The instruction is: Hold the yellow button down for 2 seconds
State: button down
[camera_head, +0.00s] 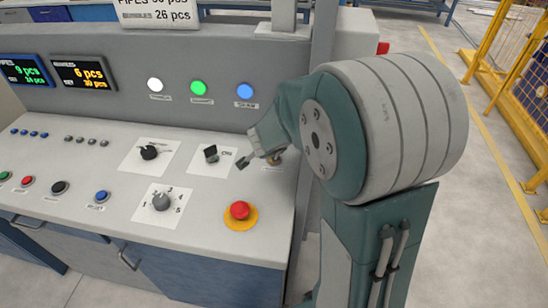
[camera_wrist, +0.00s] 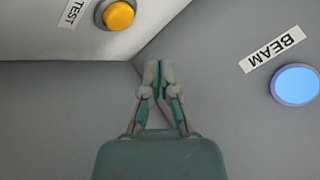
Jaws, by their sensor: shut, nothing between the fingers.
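My gripper (camera_head: 242,162) is shut and empty, pointing down over the console. In the wrist view my gripper (camera_wrist: 158,66) has its fingertips together, below and to the right of the button, apart from it.
A blue lit BEAM button (camera_wrist: 296,84) is on the back panel. Green (camera_head: 199,88) and white (camera_head: 155,85) buttons are beside it. A red emergency stop (camera_head: 240,210) stands in front. A dark selector switch (camera_head: 211,153) is left of my gripper.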

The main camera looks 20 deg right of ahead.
aim_at(273, 159)
jog(key=shift+f, duration=1.9)
jog(key=shift+f, duration=0.1)
jog(key=shift+f, duration=0.25)
jog(key=shift+f, duration=0.35)
dwell(1.9)
dwell(1.3)
jog(key=shift+r, duration=0.8)
jog(key=shift+r, duration=2.5)
